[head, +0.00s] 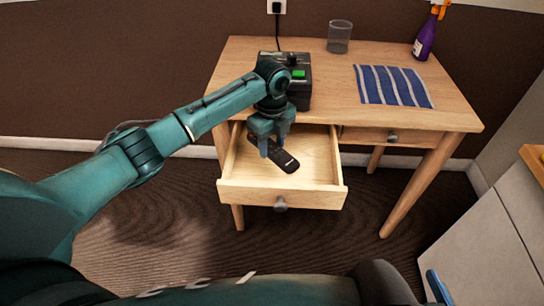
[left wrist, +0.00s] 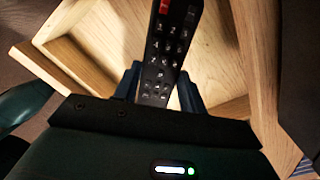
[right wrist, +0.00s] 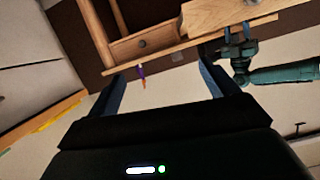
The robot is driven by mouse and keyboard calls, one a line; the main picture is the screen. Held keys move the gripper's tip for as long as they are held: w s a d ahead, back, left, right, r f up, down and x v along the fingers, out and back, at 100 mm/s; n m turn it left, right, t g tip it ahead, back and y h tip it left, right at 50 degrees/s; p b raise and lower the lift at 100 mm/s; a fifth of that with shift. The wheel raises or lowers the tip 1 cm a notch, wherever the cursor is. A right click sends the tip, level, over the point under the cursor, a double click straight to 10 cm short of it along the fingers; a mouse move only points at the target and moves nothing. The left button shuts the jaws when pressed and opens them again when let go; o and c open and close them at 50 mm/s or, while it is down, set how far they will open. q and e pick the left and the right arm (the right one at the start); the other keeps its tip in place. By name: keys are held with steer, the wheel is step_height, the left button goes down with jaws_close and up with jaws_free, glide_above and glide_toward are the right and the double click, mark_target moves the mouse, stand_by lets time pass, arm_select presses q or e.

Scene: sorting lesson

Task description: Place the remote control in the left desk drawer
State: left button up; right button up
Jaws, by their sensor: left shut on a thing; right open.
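The left desk drawer (head: 235,193) is pulled open below the tabletop. My left gripper (head: 271,150) reaches down over it and is shut on the black remote control (head: 287,163). In the left wrist view the remote (left wrist: 172,40) sits between the two fingers (left wrist: 158,78), its buttons facing the camera, with the drawer's wooden floor and walls behind it. The remote is inside the drawer's outline; I cannot tell whether it touches the floor. My right gripper (right wrist: 162,82) is open and empty, away from the drawer.
The right drawer (head: 375,135) is shut. A white cabinet (head: 490,240) stands at the right.

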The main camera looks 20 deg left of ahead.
mark_target(272, 148)
arm_select(q)
step_height(272, 148, down, 4)
steer(key=shift+f+b, duration=0.25)
steer(key=shift+b, duration=0.2)
arm_select(e)
steer(key=shift+s+d+r, duration=0.1)
steer(key=shift+d+r, duration=0.15)
arm_select(q)
steer(key=shift+f, duration=0.1)
steer(key=o, duration=1)
arm_select(e)
steer(key=shift+a+f, duration=0.1)
steer(key=shift+f, duration=0.15)
arm_select(q)
step_height(272, 148, up, 11)
steer(key=shift+r+p, duration=0.1)
steer(key=shift+p, duration=0.95)
steer(key=shift+r, duration=0.5)
arm_select(e)
steer(key=shift+w+a+f+g, duration=0.2)
steer(key=shift+a+f+g, duration=0.1)
steer(key=shift+a+f, duration=0.1)
